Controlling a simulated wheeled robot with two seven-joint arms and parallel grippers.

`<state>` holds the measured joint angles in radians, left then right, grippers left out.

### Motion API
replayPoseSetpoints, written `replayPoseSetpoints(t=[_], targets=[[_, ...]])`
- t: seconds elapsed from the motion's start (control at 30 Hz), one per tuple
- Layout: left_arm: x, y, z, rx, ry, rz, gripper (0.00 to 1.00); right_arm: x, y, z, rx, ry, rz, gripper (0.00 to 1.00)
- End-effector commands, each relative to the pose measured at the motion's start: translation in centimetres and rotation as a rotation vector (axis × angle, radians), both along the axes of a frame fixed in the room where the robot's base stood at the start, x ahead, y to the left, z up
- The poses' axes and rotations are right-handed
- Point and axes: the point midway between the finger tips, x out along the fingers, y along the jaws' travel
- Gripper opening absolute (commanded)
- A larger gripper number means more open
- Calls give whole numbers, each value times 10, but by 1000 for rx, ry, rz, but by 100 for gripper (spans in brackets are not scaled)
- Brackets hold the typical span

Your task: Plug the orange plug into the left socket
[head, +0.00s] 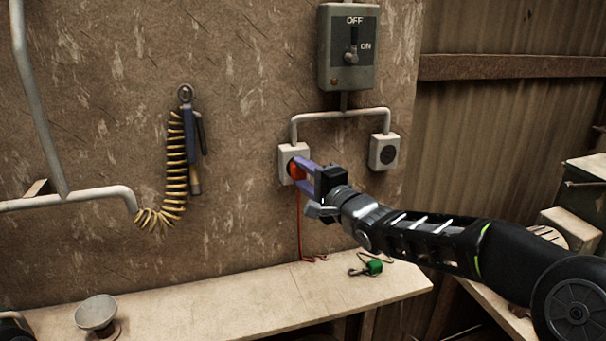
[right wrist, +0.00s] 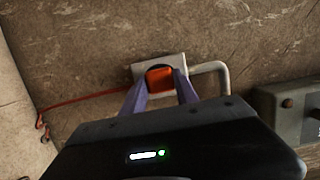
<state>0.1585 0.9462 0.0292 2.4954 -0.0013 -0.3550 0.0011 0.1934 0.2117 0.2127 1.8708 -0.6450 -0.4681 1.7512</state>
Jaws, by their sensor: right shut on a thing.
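The orange plug (head: 296,170) is at the face of the left socket (head: 284,161), a pale box on the wall. My right gripper (head: 299,171) is shut on the orange plug, its purple fingers on either side of it. In the right wrist view the plug (right wrist: 159,77) sits between the fingertips (right wrist: 160,85), in front of the socket box (right wrist: 140,70). Whether it is fully seated cannot be told. Its red cord (head: 299,225) hangs down to the bench. The right socket (head: 384,152) is empty. My left gripper is not in view.
A switch box (head: 348,75) with OFF and ON marks is above the sockets, joined by conduit. A green plug (head: 374,267) lies on the bench (head: 215,305). A tool with a coiled yellow hose (head: 176,170) hangs on the wall at left.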

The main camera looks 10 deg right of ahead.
Motion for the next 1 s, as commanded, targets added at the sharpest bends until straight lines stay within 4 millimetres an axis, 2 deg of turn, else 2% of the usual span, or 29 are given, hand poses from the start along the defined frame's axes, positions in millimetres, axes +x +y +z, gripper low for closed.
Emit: replayPoseSetpoints(t=[0.3, 1.0], targets=[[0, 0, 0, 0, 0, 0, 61, -7, 0, 0, 0, -1, 0, 0], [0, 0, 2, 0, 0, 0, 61, -7, 0, 1, 0, 0, 0, 0]])
